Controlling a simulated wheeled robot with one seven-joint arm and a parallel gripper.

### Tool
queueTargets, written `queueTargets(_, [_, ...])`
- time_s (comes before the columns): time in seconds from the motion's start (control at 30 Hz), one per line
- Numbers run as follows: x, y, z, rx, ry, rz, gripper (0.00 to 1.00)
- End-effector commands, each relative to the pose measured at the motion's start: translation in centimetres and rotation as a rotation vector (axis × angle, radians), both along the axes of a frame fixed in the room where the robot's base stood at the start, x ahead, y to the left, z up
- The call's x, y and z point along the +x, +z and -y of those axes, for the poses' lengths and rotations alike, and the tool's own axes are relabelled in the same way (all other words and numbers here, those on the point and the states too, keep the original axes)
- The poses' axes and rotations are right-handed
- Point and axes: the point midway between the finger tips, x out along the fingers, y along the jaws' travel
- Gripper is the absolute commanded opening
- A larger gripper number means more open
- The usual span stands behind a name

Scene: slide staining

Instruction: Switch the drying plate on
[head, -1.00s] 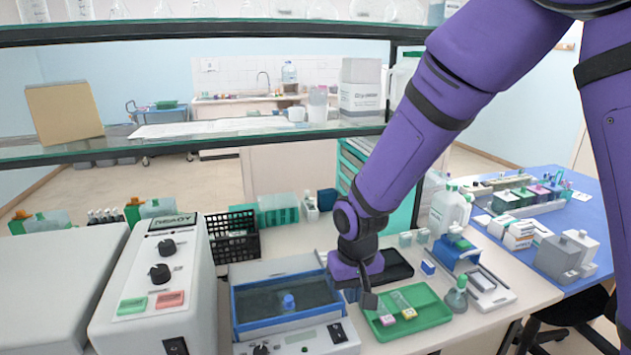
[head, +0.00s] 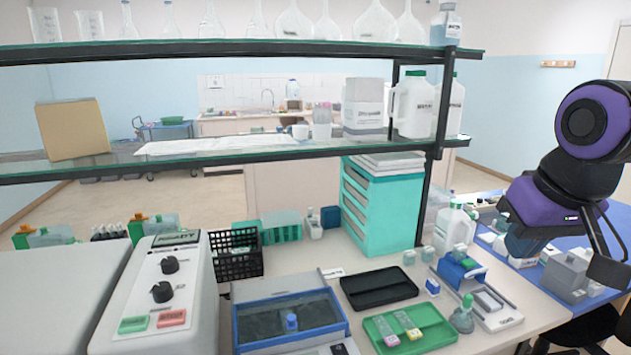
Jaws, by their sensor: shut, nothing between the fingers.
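A low unit with a blue-framed dark top (head: 245,327) stands at the front centre of the bench. It looks like the drying plate, but I cannot read a label on it. A small blue knob-like piece (head: 291,322) sits on its top. Its front panel is mostly cut off by the lower picture edge, so I cannot tell its switch position. My gripper (head: 607,272) is at the far right, over the blue bench, well away from the unit. It is shut and empty.
A white control box (head: 200,290) with two black knobs, a green and a red button stands left. A glass shelf (head: 240,152) spans above the bench.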

Motion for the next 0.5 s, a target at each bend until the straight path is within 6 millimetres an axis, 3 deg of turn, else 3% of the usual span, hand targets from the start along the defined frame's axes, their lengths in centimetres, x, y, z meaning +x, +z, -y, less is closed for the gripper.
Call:
queueTargets(0.23, [-5.0, 2.0, 2.5, -0.008, -0.047, 0.076, 0.00])
queueTargets(0.5, [-6.9, 2.4, 3.3, -0.014, -0.064, 0.100, 0.00])
